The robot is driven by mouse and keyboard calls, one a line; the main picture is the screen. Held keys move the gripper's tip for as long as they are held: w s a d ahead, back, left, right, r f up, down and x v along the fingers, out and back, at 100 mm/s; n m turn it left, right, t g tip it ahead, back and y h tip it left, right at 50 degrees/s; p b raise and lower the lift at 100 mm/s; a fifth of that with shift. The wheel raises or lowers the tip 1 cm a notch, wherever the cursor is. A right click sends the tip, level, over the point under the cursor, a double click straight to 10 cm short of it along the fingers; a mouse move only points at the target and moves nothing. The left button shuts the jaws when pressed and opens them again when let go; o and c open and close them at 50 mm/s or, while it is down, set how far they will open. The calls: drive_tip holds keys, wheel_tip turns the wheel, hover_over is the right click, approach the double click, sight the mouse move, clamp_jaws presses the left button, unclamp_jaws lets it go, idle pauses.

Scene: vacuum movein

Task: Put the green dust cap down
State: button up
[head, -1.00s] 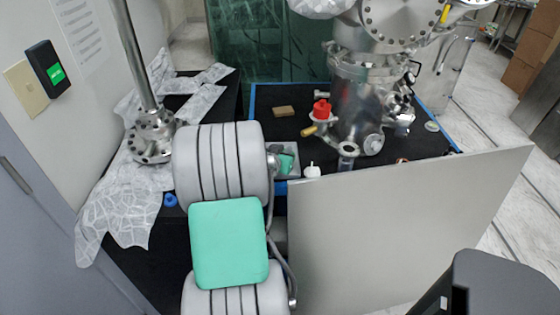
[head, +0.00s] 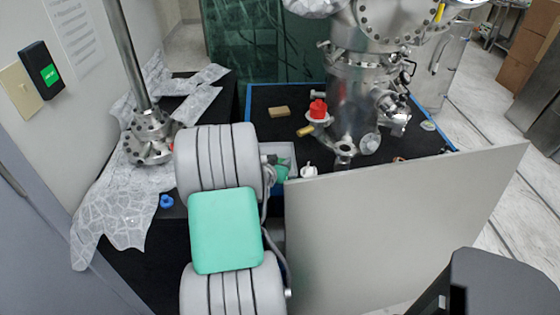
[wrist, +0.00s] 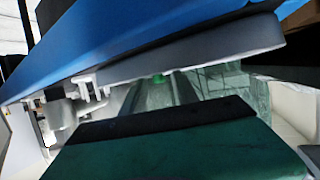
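A small green thing (head: 283,172), which may be the green dust cap, shows beside my arm at the grey tray on the black table. It is partly hidden, and I cannot tell whether it lies in the tray or is held above it. In the wrist view a small bright green spot (wrist: 158,78) shows under a grey edge. My gripper is mostly hidden behind my padded arm in the head view, and its fingers cannot be made out clearly in the wrist view.
The grey tray (head: 291,152) stands at the table's near left edge. A white part (head: 308,171), a tan block (head: 278,112) and a red-capped part (head: 318,109) are nearby. A steel chamber (head: 354,95) stands behind. A large grey panel (head: 400,230) blocks the front right.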

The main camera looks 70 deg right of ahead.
drive_tip(key=shift+a+r, duration=0.15)
drive_tip(key=shift+r, duration=0.05)
drive_tip(key=v, duration=1.1)
drive_tip(key=shift+a, duration=0.3)
drive_tip(key=shift+r, duration=0.15)
